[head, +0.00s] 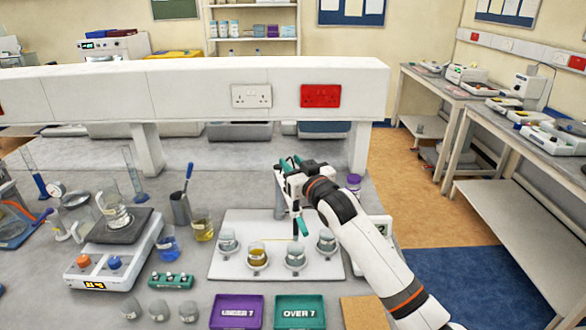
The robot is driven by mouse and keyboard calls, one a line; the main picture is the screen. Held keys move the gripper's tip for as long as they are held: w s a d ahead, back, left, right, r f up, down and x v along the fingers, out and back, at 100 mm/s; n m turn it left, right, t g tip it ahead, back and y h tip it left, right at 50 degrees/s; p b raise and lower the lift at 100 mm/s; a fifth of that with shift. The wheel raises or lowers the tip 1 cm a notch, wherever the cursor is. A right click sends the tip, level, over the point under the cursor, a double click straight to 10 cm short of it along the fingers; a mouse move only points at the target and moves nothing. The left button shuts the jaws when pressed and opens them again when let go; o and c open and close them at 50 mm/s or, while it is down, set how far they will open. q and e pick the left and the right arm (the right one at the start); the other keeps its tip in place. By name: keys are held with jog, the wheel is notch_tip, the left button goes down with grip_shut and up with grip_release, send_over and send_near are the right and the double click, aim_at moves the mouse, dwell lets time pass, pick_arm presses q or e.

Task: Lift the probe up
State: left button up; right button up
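My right gripper (295,184) comes in from the lower right and hangs above the back of the white board (232,264). Green and dark slim parts show at it, one upright post-like part (279,203) on its left and one green piece (303,224) pointing down above the beakers. I cannot tell for sure which of these is the probe, or whether the fingers are closed on it. Below on the board stand several small beakers: a clear one (228,244), one with amber liquid (258,259) and more clear ones (295,258). My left gripper is not in view.
A purple tray (237,312) and a green "OVER 7" tray (300,313) lie in front. A balance (105,272), blue and yellow liquid beakers and a green rack (171,281) stand left. A meter (383,228) sits behind my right arm. A white socket ledge (200,92) runs behind.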

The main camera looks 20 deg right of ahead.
jog(key=shift+o, duration=0.8)
jog(key=shift+f, duration=0.2)
jog(key=b+v, duration=0.3)
jog(key=v, duration=0.9)
